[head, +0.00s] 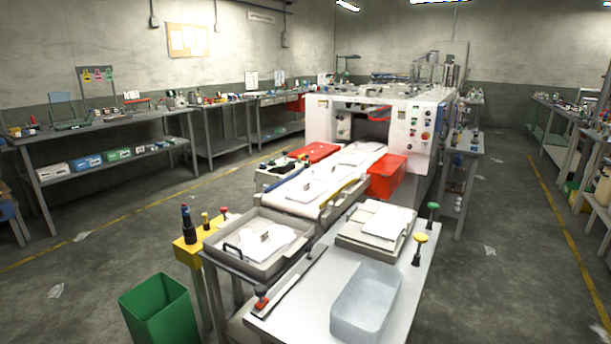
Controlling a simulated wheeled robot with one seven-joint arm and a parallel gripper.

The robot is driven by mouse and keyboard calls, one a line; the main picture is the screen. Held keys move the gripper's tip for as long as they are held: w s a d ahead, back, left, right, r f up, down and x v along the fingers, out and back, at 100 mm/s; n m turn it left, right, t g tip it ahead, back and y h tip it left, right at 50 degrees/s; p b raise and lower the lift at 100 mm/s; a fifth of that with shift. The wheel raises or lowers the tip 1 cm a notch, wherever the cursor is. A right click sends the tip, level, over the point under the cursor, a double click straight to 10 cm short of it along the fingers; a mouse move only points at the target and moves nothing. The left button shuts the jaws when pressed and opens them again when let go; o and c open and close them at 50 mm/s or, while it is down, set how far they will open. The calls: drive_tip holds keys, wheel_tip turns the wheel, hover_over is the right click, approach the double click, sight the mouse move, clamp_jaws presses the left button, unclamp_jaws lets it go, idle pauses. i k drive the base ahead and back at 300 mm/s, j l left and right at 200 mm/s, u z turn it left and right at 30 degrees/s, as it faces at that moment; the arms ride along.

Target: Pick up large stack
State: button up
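Several white stacks of sheet-like film are in the head view. One stack (388,221) lies in a shallow light tray (352,243) at the back of the near metal table. Another white stack (272,238), with a small object on top, lies in a grey tray (232,262) to its left. More white stacks (315,190) lie on the conveyor leading to the machine. I cannot tell for certain which stack is the large one. My gripper is not in view.
A clear, empty-looking bin (366,300) stands on the near table (288,318), beside yellow- and green-topped knobs. A green bin (160,312) stands on the floor. A white machine (405,125) and red crates (386,176) stand behind. The floor at left and right is mostly open.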

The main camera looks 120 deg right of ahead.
sight(334, 174)
drive_tip(key=z, duration=5.4)
drive_tip(key=l+z, duration=0.2)
drive_tip(key=l, duration=0.15)
drive_tip(key=i+l+z, duration=0.15)
drive_tip(key=l, duration=0.2)
drive_tip(key=l+z, duration=0.2)
drive_tip(key=l, duration=0.15)
drive_tip(key=i+l+z, duration=0.2)
drive_tip(key=i+l+u, duration=0.2)
drive_tip(key=i+l, duration=0.6)
drive_tip(key=i+u, duration=0.4)
drive_tip(key=i, duration=0.3)
drive_tip(key=i+l+u, duration=0.15)
drive_tip(key=i+u, duration=0.2)
drive_tip(key=i, duration=0.35)
drive_tip(key=i+u, duration=0.1)
drive_tip(key=i, duration=0.8)
drive_tip(key=i+l, duration=0.15)
drive_tip(key=i, duration=0.7)
drive_tip(key=i+j+u, duration=0.05)
